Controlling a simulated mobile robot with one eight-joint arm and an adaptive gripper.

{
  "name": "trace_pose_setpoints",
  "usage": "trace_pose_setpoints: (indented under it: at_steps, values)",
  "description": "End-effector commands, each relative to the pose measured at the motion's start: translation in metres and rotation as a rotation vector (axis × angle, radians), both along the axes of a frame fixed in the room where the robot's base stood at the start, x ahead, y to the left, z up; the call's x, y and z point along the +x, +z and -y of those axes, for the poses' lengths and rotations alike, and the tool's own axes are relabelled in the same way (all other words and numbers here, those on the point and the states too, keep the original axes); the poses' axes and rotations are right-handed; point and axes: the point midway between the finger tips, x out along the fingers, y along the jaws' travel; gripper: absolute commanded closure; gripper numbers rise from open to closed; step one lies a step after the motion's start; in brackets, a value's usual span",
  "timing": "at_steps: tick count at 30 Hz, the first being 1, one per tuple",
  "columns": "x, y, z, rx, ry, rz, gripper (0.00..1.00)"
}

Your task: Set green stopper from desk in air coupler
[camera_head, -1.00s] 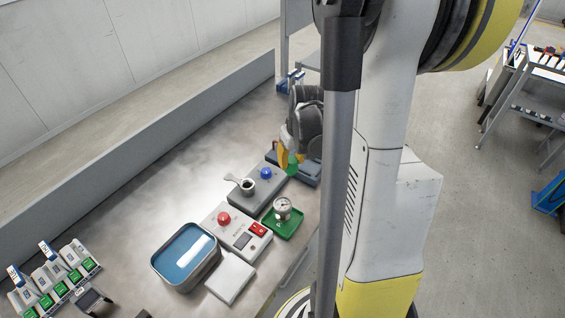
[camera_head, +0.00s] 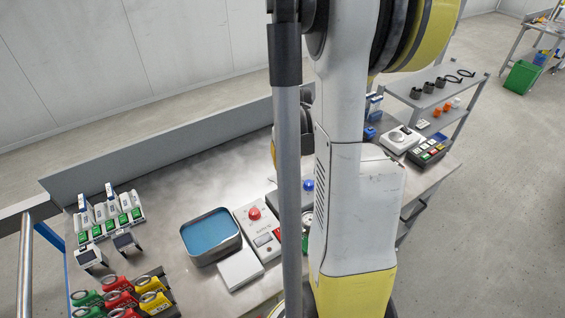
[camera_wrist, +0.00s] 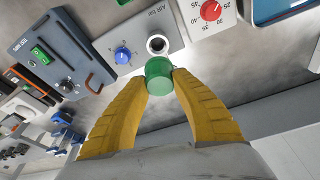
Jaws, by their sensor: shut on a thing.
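A green stopper (camera_wrist: 159,76) is pinched between the two yellow fingertips of my gripper (camera_wrist: 160,84) in the wrist view. The air coupler (camera_wrist: 157,44) is a round metal ring with a dark opening on a light grey panel. The stopper is just below the ring in the picture; I cannot tell the height gap between them. The panel also carries a blue knob (camera_wrist: 122,55), which shows in the head view (camera_head: 308,185). In the head view my gripper and the coupler are mostly hidden behind a grey pole and my arm.
A dark blue-grey unit (camera_wrist: 60,58) lies left of the coupler panel in the wrist view. Coloured fittings (camera_head: 152,302) fill the near left.

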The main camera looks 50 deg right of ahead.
Motion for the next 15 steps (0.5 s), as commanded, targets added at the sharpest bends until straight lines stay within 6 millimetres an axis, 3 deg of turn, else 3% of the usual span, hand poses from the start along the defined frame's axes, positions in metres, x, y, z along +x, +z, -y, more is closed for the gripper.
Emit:
trace_pose_setpoints:
  at_steps: [15]
  values:
    - [0.000,-0.028,0.000,0.000,0.000,0.000,1.00]
